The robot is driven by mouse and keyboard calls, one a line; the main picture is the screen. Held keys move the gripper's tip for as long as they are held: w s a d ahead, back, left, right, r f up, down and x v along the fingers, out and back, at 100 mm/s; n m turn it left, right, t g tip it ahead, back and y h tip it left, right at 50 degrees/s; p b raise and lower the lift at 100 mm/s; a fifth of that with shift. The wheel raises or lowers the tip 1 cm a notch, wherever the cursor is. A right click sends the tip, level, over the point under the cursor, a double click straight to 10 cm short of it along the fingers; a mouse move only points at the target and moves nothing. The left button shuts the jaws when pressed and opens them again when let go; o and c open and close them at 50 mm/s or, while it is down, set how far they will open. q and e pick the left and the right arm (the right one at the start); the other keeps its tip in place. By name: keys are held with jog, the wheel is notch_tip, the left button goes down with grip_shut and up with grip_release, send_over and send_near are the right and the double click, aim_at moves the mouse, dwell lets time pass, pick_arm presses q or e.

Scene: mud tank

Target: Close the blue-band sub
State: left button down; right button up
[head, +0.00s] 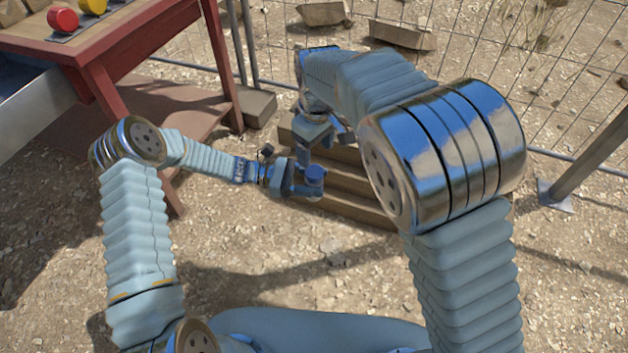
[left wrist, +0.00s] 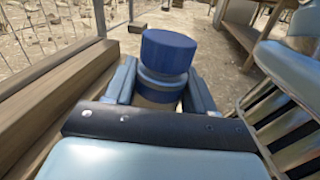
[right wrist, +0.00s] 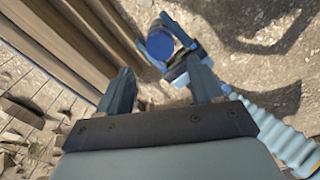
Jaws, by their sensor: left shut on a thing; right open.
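The blue-band sub (left wrist: 160,88) stands between the fingers of my left gripper (head: 300,186) in the left wrist view. It has a wide blue cap (left wrist: 168,52) on top, with a blue band and a pale body below. The cap also shows in the head view (head: 316,174) and in the right wrist view (right wrist: 160,43). My left gripper is shut on the sub. My right gripper (right wrist: 163,80) is open and empty, its fingers apart, pointing toward the cap at a short distance.
Wooden steps (head: 352,186) lie close beside both grippers. A red-framed table (head: 120,45) with a red knob (head: 62,20) and a yellow knob (head: 93,5) stands at upper left. A wire fence (head: 570,90) runs behind. The gravel in front of the steps is clear.

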aim_at(315, 171)
jog(key=shift+f, duration=0.15)
jog(key=shift+w+a+f, duration=0.1)
jog(key=shift+w+f, duration=0.05)
jog(key=shift+f, duration=1.8)
jog(key=shift+w+f, duration=0.15)
jog(key=shift+f, duration=1.8)
jog(key=shift+c, duration=0.5)
jog(key=c, duration=1)
jog(key=m, duration=1.1)
jog(key=shift+m, duration=0.3)
jog(key=o, duration=1.3)
jog(key=shift+c, duration=0.2)
jog(key=shift+r, duration=0.1)
notch_tip(315, 171, up, 12)
jog(key=shift+s, duration=0.45)
